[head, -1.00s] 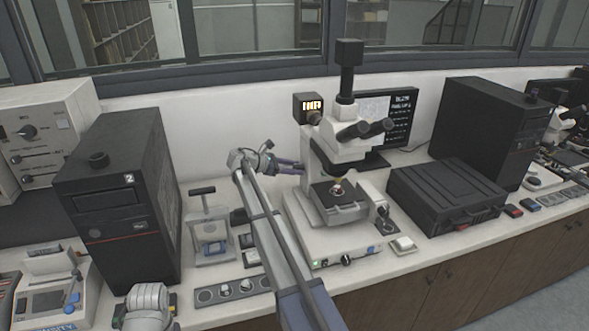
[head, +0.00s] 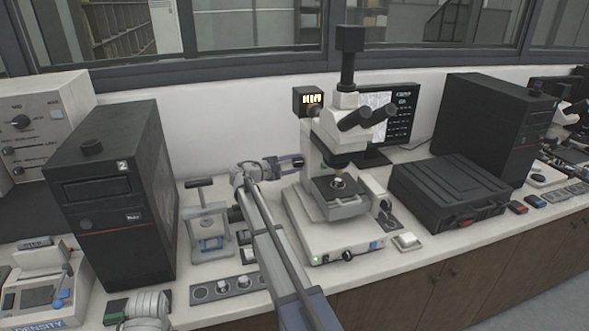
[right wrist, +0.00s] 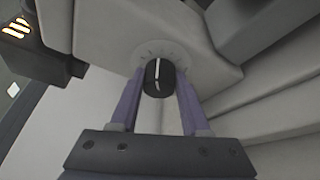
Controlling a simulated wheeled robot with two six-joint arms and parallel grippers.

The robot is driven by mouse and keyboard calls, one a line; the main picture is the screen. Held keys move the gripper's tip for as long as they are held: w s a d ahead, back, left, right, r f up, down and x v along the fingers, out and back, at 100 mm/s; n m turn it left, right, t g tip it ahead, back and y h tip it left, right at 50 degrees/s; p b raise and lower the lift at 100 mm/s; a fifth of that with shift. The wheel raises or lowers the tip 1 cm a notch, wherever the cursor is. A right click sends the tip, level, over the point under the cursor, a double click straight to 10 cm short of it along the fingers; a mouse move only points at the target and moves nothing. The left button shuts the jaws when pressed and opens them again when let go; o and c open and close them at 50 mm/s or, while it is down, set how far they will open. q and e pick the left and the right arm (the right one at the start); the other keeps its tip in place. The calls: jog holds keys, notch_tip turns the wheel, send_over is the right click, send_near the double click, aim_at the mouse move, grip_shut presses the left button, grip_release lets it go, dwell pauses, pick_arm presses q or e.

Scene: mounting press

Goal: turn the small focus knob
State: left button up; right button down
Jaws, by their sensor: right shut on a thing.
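The small focus knob (right wrist: 158,85) is a dark round knob with a white line on a pale dial plate, on the side of the grey microscope body (right wrist: 120,20). In the right wrist view my right gripper (right wrist: 161,76) has one purple finger on each side of it and is shut on it. In the head view the right gripper (head: 296,161) reaches the left side of the microscope (head: 335,150) from the left. The knob is too small and covered to make out there. My left gripper does not show.
A monitor (head: 401,112) stands behind the microscope. A black case (head: 447,187) lies to its right. A black tower (head: 118,205), a small press (head: 208,228) and a tray with round wells (head: 212,292) stand to the left. The bench is crowded around the arm.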

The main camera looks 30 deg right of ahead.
jog(key=m+b, duration=0.1)
jog(key=m+h+b, duration=0.1)
jog(key=m+b, duration=0.1)
jog(key=shift+f+m+t+h, duration=0.3)
jog(key=shift+f, duration=0.1)
jog(key=shift+s+r+m+h+b, duration=0.1)
jog(key=shift+m+h+b, duration=0.4)
jog(key=shift+m+b, duration=0.75)
jog(key=shift+m, duration=0.35)
jog(key=c, duration=0.6)
grip_release()
jog(key=shift+o, duration=1.1)
jog(key=shift+r, duration=0.15)
